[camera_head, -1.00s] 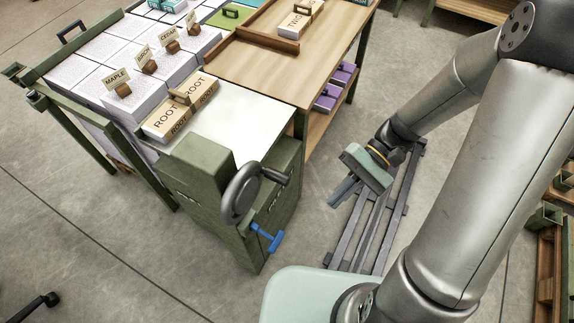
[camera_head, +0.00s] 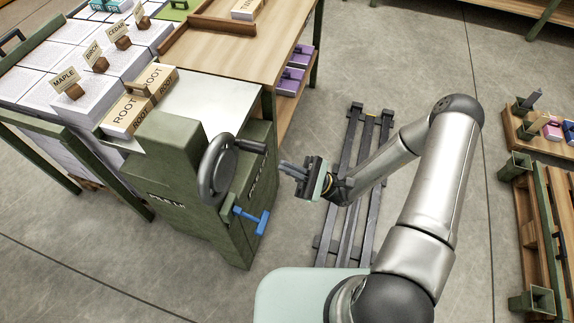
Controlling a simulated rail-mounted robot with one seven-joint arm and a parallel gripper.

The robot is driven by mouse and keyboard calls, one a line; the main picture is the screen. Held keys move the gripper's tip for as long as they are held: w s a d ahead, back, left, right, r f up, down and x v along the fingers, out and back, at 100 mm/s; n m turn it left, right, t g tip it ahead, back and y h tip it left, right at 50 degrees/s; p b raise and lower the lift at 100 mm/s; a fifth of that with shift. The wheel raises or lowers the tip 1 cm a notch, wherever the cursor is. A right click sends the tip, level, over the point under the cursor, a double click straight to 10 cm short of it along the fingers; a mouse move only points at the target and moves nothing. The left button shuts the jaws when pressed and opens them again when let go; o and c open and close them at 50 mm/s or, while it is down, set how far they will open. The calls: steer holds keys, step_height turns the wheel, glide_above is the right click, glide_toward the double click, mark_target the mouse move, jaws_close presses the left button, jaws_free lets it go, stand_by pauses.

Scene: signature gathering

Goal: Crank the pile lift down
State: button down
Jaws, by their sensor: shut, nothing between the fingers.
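The pile lift's crank wheel (camera_head: 216,171) is a dark grey ring on the right face of a green housing (camera_head: 168,160). Its dark handle (camera_head: 251,146) sticks out to the right from the wheel's upper part. A blue T-shaped lever (camera_head: 253,218) sits below the wheel on the same green cabinet. My gripper (camera_head: 282,170) is to the right of the wheel, its fingers pointing left at the handle. The fingers are shut and hold nothing. A small gap shows between the fingertips and the handle.
A white tabletop (camera_head: 215,100) holds ROOT-labelled blocks (camera_head: 127,113), with paper piles marked MAPLE, BIRCH and CEDAR behind. A wooden bench (camera_head: 265,40) with purple trays lies beyond. My rail runs on the floor at centre right. A pallet (camera_head: 540,240) stands far right.

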mark_target(262, 151)
steer(key=shift+s+a+r+p, duration=0.25)
steer(key=shift+a+r, duration=0.7)
steer(key=shift+r, duration=0.5)
steer(key=shift+s+a+r+p, duration=0.1)
steer(key=shift+s+a+r, duration=0.2)
steer(key=shift+a+r, duration=0.9)
steer(key=shift+s+a+r+p, duration=0.25)
steer(key=shift+a+r, duration=0.5)
steer(key=shift+r, duration=0.9)
steer(key=shift+r+n+g, duration=0.25)
steer(key=shift+n+g, duration=0.35)
steer(key=shift+n, duration=0.1)
